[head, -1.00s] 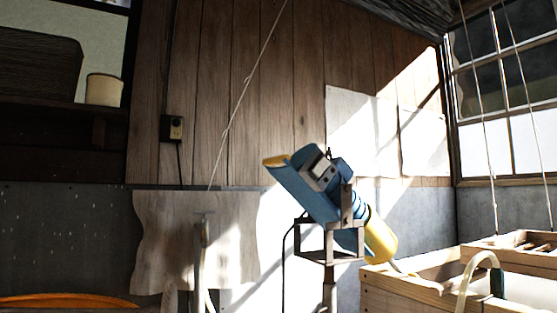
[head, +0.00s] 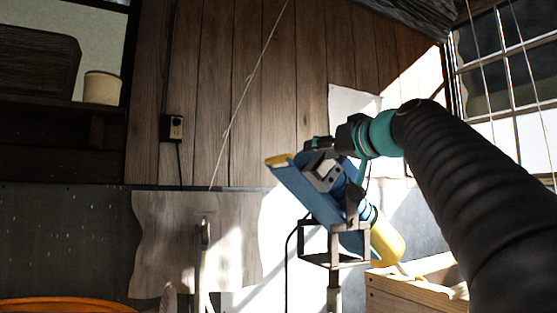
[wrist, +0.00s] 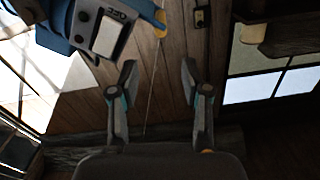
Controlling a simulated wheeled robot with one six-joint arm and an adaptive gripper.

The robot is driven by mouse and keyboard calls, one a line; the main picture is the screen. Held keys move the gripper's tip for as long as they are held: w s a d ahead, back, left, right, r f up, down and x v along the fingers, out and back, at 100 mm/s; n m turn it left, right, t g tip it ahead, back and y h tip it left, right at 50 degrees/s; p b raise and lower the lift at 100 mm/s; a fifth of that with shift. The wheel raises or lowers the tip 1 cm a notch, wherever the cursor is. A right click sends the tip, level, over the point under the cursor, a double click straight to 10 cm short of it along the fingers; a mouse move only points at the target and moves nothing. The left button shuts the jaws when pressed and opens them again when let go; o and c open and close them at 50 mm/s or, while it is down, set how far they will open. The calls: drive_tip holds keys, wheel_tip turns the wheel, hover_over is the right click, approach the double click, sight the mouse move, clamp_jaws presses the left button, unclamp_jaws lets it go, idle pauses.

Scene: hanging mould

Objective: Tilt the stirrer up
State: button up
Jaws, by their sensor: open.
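The stirrer (head: 305,195) is a blue, slanted body with a yellow upper tip and a grey control box on its side. It is tilted, with its upper end to the left and a yellow cylinder (head: 386,242) at its lower right. A dark metal bracket on a post holds it. My gripper (head: 312,145) is at the stirrer's upper side in the head view, partly overlapping it. In the wrist view, my gripper (wrist: 157,78) is open with nothing between its fingers. The stirrer (wrist: 100,32) shows there at upper left, outside the fingers. I cannot tell whether they touch.
A thin cord (head: 232,115) runs diagonally before the plank wall. A wall socket (head: 173,128) and a shelf with a pale pot (head: 103,87) are at left. A black cable hangs beside the post.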

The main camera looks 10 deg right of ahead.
sight(293, 157)
drive_tip(key=p+x, duration=0.4)
drive_tip(key=x, duration=0.9)
drive_tip(key=shift+w+a, duration=0.25)
drive_tip(key=shift+w, duration=0.1)
drive_tip(key=shift+f, duration=0.1)
clamp_jaws()
